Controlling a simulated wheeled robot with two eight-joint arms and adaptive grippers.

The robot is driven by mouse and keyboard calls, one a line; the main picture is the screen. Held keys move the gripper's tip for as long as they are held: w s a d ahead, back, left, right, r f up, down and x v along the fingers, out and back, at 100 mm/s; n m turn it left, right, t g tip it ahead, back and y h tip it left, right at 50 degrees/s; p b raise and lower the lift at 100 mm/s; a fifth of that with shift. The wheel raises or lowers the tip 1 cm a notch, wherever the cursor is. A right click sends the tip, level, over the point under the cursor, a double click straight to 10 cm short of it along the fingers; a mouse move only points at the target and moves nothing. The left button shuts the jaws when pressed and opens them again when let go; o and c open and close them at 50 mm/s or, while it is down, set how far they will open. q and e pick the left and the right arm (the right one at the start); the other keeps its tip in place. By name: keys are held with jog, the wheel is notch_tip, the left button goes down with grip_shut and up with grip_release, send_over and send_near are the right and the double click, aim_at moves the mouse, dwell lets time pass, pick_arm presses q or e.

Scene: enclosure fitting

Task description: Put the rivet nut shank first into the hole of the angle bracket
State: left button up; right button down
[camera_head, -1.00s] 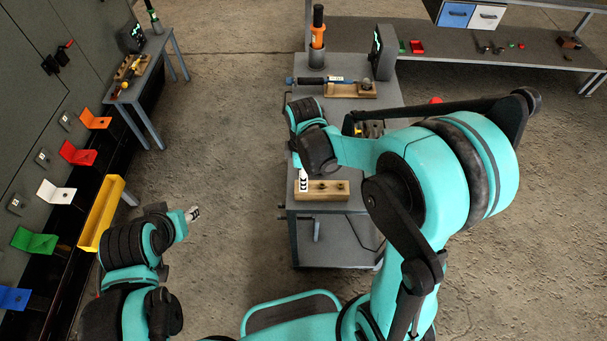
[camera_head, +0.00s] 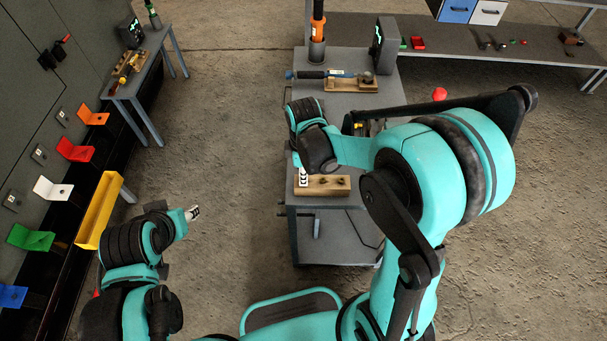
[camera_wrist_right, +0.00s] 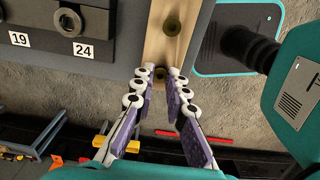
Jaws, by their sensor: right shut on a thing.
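My right gripper (camera_head: 303,178) is at the left end of a wooden block (camera_head: 330,187) on the grey bench. In the right wrist view, the right gripper (camera_wrist_right: 160,74) is shut on a small dark round piece, apparently the rivet nut (camera_wrist_right: 161,73), over the wooden block (camera_wrist_right: 178,47). Whether the nut still sits in the block, I cannot tell. Angle brackets in orange (camera_head: 93,115), red (camera_head: 76,149), white (camera_head: 53,188), green (camera_head: 31,237) and blue (camera_head: 12,296) are on the left wall; the white one shows a hole. My left gripper (camera_head: 193,213) is near that wall, apparently empty; its opening is unclear.
A yellow trough (camera_head: 99,211) runs below the brackets. The bench (camera_head: 335,228) also carries a tool on a wooden stand (camera_head: 350,86), an orange-black tool in a holder (camera_head: 317,48) and a small screen (camera_head: 384,45).

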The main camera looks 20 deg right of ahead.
jog(key=shift+r, duration=0.1)
jog(key=shift+r+p, duration=1.15)
jog(key=shift+r, duration=0.25)
pick_arm(q)
notch_tip(320, 180, up, 2)
jog(key=shift+r, duration=0.1)
